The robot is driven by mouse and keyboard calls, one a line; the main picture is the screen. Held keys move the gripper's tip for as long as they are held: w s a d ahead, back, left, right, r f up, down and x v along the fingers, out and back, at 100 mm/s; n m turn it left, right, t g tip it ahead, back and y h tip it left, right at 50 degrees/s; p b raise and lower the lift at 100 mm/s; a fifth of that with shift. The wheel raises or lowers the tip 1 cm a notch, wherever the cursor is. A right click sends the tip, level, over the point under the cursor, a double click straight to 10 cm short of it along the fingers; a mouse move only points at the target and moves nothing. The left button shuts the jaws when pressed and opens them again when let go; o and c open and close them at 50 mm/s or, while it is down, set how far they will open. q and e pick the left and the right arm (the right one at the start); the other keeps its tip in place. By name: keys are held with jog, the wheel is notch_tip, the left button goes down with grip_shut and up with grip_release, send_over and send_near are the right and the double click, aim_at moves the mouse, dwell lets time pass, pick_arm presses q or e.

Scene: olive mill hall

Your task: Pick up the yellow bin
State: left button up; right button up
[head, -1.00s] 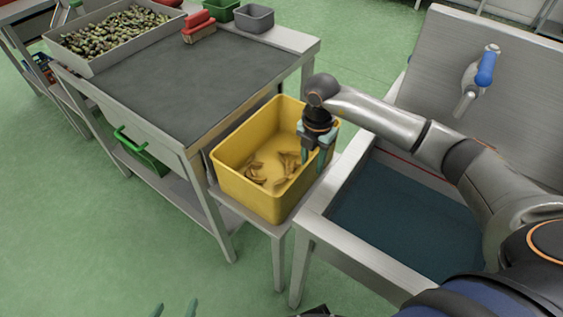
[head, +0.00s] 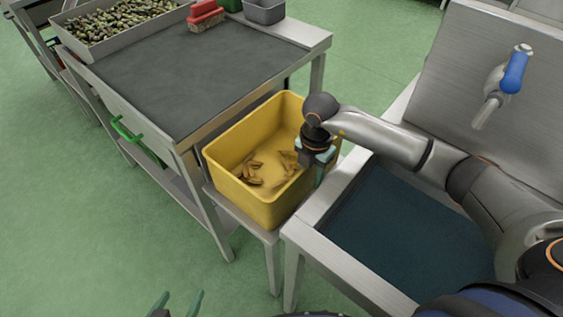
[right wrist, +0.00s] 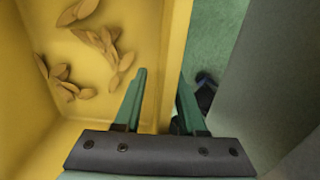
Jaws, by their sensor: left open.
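The yellow bin (head: 238,196) stands upright on a small steel stand (head: 254,229), with several brown leaf-like pieces (head: 254,171) on its floor. My right gripper (head: 318,172) is at the bin's right wall, pointing down. In the right wrist view the jaws (right wrist: 162,95) are apart, with the yellow wall (right wrist: 172,60) between them. One finger is inside the bin and the other outside, close to the wall. My left gripper (head: 177,302) is open and empty at the bottom edge of the head view, well short of the bin.
A steel table with a dark top (head: 190,75) stands close at the bin's left, carrying a tray of olives (head: 75,45), red-topped brushes (head: 204,20) and a grey tub (head: 264,10). A steel sink (head: 345,262) with a blue-handled tap (head: 515,72) is at the right. Green floor (head: 90,220) is free in front.

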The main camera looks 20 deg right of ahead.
grip_shut()
dwell(1.4)
